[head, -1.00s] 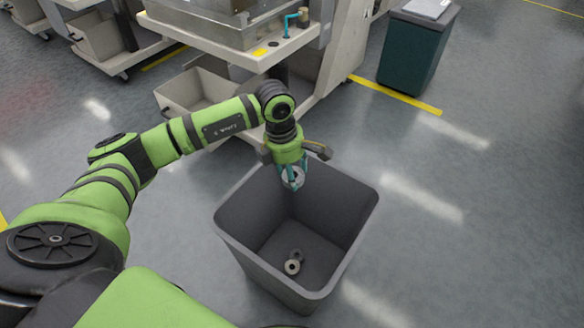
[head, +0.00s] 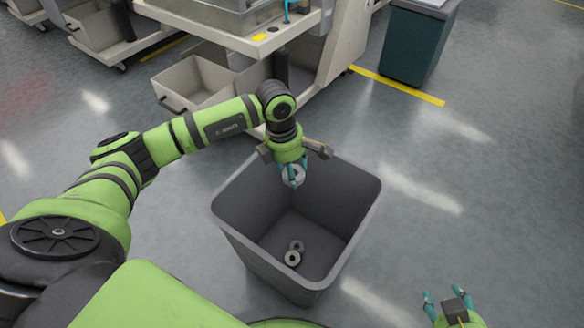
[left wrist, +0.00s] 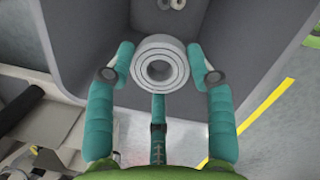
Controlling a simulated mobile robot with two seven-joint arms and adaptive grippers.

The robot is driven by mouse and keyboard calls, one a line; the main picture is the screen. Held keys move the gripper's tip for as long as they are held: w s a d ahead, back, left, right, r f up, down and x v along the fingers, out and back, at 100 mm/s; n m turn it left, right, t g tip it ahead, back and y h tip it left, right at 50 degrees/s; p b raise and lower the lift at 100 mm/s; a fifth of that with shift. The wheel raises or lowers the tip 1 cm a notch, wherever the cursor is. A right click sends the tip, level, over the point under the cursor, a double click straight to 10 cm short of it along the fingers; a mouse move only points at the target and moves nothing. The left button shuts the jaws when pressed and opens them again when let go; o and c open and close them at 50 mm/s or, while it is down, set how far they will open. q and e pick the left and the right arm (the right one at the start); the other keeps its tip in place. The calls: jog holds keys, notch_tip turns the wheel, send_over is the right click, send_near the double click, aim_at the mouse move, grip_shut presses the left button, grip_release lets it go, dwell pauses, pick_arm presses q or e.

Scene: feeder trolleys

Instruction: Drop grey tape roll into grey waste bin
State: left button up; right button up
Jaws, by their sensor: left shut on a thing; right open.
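The grey waste bin (head: 230,232) stands open on the floor in the middle of the head view. My left gripper (head: 293,178) is over the bin's far side and is shut on the grey tape roll (head: 293,174). In the left wrist view the tape roll (left wrist: 160,71) sits between the teal fingers of the left gripper (left wrist: 160,76), with the bin's grey wall (left wrist: 220,45) behind it. My right gripper (head: 444,303) is open and empty at the lower right of the head view, apart from the bin.
Small ring-shaped items (head: 293,257) lie on the bin's floor. A beige trolley (head: 262,38) with a low open box (head: 200,82) stands behind the bin. A dark green bin (head: 415,45) stands at the back right. The floor right of the bin is clear.

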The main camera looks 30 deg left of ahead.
aim_at(285, 173)
pick_arm(q)
jog(key=shift+f+b, duration=0.4)
jog(key=shift+f, duration=0.25)
pick_arm(e)
jog(key=shift+w+a+r+t+y, duration=0.2)
jog(key=shift+w+a+r+t, duration=0.15)
jog(key=shift+w+r+t, duration=0.3)
jog(key=shift+w+a+r+t+y, duration=0.25)
jog(key=shift+w+r+t, duration=0.2)
jog(key=shift+r, duration=0.35)
jog(key=shift+w+a+r+t+y, duration=0.15)
jog(key=shift+w+a+r+t, duration=0.3)
jog(key=shift+w+r, duration=0.2)
pick_arm(q)
jog(key=o, duration=1)
jog(key=r, duration=0.4)
jog(key=a+r, duration=0.1)
jog(key=r, duration=0.3)
jog(key=s+r, duration=0.1)
jog(key=r, duration=0.3)
jog(key=shift+a, duration=0.25)
jog(key=shift+f, duration=0.1)
pick_arm(e)
jog(key=shift+s, duration=0.1)
